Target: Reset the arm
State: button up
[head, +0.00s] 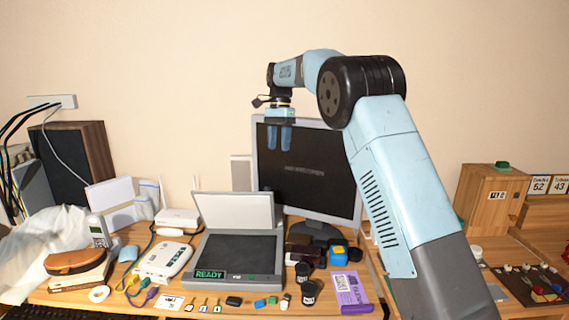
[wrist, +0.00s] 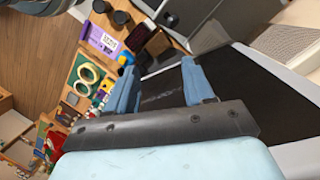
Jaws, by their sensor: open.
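My arm reaches up from the lower right in the head view and bends over to the left. My gripper (head: 281,140) hangs fingers down in front of the monitor (head: 310,170), above the desk. In the wrist view my gripper (wrist: 158,82) shows two blue fingers standing apart with nothing between them. The gap between the fingers is empty, with the dark screen behind it.
A dark-bedded device with a raised lid and a READY display (head: 209,274) stands below my gripper. Small items, black jars (head: 309,293) and a purple packet (head: 350,292) lie along the desk's front. A wooden box (head: 492,198) stands right. The air around the gripper is clear.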

jog(key=s+d+r+n+t, duration=0.2)
jog(key=s+d+r, duration=0.3)
jog(key=s+d, duration=0.45)
jog(key=s+d+r+n+t, duration=0.2)
jog(key=s+d+r, duration=0.3)
jog(key=s+d, duration=0.4)
jog(key=s+d+f+n+t, duration=0.1)
jog(key=s+d+f, duration=0.1)
jog(key=s, duration=0.7)
jog(key=s+d+f+n+t, duration=0.1)
jog(key=s+d+f+n, duration=0.1)
jog(key=s+f, duration=0.3)
jog(key=s+d+f+n+t, duration=0.1)
jog(key=s+d+f+t, duration=0.1)
jog(key=s, duration=1.1)
notch_tip(320, 180, down, 2)
jog(key=shift+d+f, duration=0.1)
jog(key=shift+d, duration=0.8)
jog(key=shift+c, duration=0.4)
